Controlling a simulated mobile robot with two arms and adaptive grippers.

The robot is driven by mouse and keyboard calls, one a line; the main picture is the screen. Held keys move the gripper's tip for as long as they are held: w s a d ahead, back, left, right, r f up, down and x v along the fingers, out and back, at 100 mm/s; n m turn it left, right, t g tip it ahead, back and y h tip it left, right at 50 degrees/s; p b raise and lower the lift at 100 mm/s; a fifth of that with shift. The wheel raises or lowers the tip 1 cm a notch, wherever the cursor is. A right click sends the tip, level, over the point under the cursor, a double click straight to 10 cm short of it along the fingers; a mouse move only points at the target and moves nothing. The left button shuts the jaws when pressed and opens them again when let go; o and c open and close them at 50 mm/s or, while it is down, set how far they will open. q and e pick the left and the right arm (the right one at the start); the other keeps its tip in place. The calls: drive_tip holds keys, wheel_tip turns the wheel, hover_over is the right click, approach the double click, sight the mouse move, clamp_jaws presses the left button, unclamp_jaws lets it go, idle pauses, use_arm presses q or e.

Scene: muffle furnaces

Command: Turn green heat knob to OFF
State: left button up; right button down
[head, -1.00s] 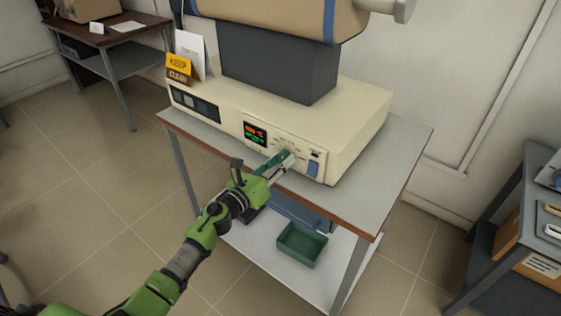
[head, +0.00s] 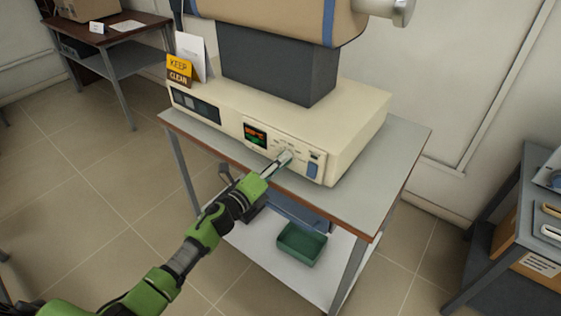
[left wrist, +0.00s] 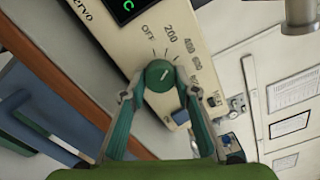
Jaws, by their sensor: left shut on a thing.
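The green heat knob (left wrist: 159,76) sits on the cream furnace panel in the left wrist view. Its pale pointer line slants toward the upper right, on the 200/400 side of the dial rather than at OFF. My left gripper (left wrist: 158,88) has one finger on each side of the knob and is shut on it. In the head view my left gripper (head: 286,156) reaches the front panel of the furnace base (head: 345,118), and its fingers mostly hide the knob. My right gripper is not in view.
A lit display (head: 255,135) is left of the knob and a blue switch (head: 313,170) is right of it. The furnace stands on a grey table (head: 395,160). A green tray (head: 302,244) is on the lower shelf. A yellow sign (head: 179,66) stands on the base.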

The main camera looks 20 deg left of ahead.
use_arm(q)
drive_tip(key=n+p, duration=0.1)
drive_tip(key=n, duration=0.4)
drive_tip(key=shift+n, duration=0.3)
drive_tip(key=shift+n+p, duration=0.4)
drive_tip(key=shift+n, duration=1.2)
drive_tip(key=o, duration=1.1)
drive_tip(key=v, duration=1.2)
